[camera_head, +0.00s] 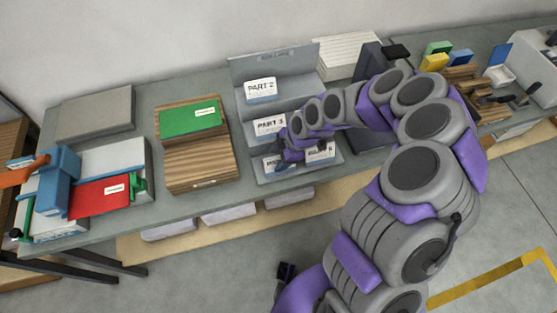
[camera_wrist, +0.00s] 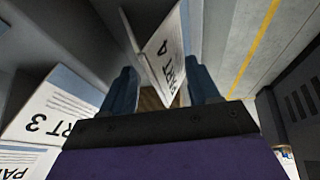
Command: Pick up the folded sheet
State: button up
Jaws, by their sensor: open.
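A white folded sheet marked "PART 4" (camera_wrist: 165,58) stands tilted in the wrist view, between and beyond the two blue-grey fingers of my gripper (camera_wrist: 162,90). The fingers are open, one on each side of it; I cannot tell whether either touches it. In the head view my gripper (camera_head: 287,164) is at the lowest step of a grey stepped rack (camera_head: 275,100), and partly hides a white sheet (camera_head: 320,153) there. Sheets marked "PART 3" (camera_head: 269,126) and "PART 2" (camera_head: 260,90) stand on the steps above. The "PART 3" sheet also shows at left in the wrist view (camera_wrist: 50,105).
Left of the rack, a wooden box (camera_head: 198,168) carries a green booklet (camera_head: 190,118). Further left are a grey slab (camera_head: 95,112), a red booklet (camera_head: 98,197) and a blue tool. A white paper stack (camera_head: 348,52) and dark blocks stand right of the rack.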

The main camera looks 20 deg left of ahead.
jog(key=c, duration=0.8)
jog(key=shift+r, duration=0.1)
jog(key=shift+c, duration=0.3)
